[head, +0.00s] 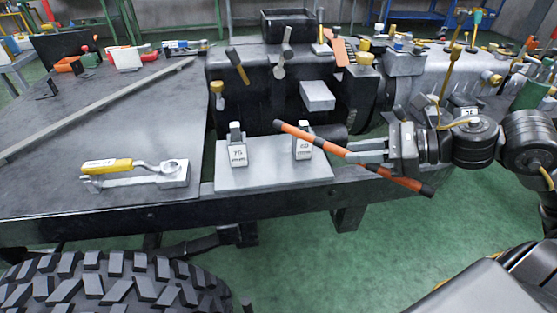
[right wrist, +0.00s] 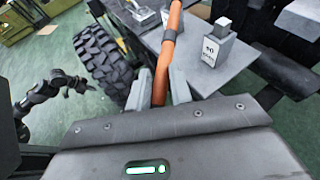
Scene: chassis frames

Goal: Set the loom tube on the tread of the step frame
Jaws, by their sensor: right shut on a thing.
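The loom tube (head: 322,143) is a long orange stick with dark ends and a dark band. My right gripper (head: 352,152) is shut on it near its middle; the right wrist view shows the tube (right wrist: 161,75) between the two fingers (right wrist: 162,88). The tube slants down to the right, its left end in front of a labelled post. A light grey plate (head: 265,178) with two labelled posts (head: 238,150) (head: 303,143), apparently the step frame, lies at the chassis edge. I cannot tell whether the tube touches it. A dark arm, apparently my left one, ends in a small gripper (right wrist: 78,87).
A yellow-handled tool (head: 110,165) lies on the dark deck left of the plate. Dark engine parts (head: 270,95) and a grey block (head: 317,95) stand behind it. A tyre (head: 100,285) is below the chassis. Green floor (head: 300,260) is open in front.

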